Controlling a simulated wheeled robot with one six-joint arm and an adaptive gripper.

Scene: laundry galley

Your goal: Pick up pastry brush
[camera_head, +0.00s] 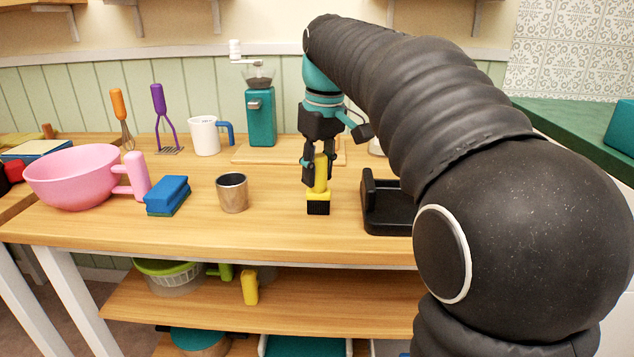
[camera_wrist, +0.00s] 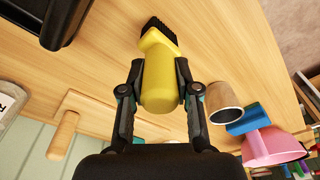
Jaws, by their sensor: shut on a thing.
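The pastry brush (camera_head: 320,184) has a yellow handle and a black bristle end that points down. It is upright above the wooden table (camera_head: 275,222); I cannot tell whether the bristles touch the top. My gripper (camera_head: 317,172) is shut around the yellow handle from above. In the wrist view the yellow brush (camera_wrist: 162,75) sits between the two dark fingers of my gripper (camera_wrist: 160,88), with its black end away from the palm. The fingers hide part of the handle.
A black tray-like stand (camera_head: 387,203) is close right of the brush. A metal cup (camera_head: 232,192), a blue sponge (camera_head: 167,194) and a pink bowl (camera_head: 72,178) stand to the left. A wooden board (camera_head: 250,154) and teal grinder (camera_head: 261,118) are behind.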

